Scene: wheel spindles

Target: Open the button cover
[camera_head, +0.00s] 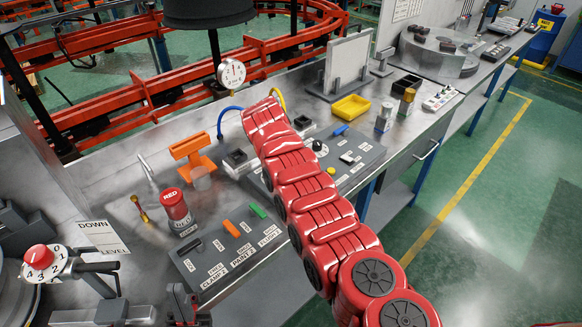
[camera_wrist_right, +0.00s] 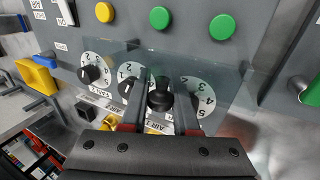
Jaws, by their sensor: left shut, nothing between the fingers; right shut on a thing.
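In the right wrist view, a clear cover (camera_wrist_right: 225,88) lies over several round white dials on a grey panel (camera_wrist_right: 130,20). A black knob (camera_wrist_right: 158,96) sits between the fingers of my right gripper (camera_wrist_right: 160,102), which is shut on it. The knob appears to belong to the clear cover, but I cannot tell for sure. In the head view, my red right arm hides its own gripper and the cover. My left gripper (camera_head: 187,305) is shut and empty at the bottom edge of the head view, apart from the panel.
A yellow button (camera_wrist_right: 104,12) and green buttons (camera_wrist_right: 222,27) are beside the cover.

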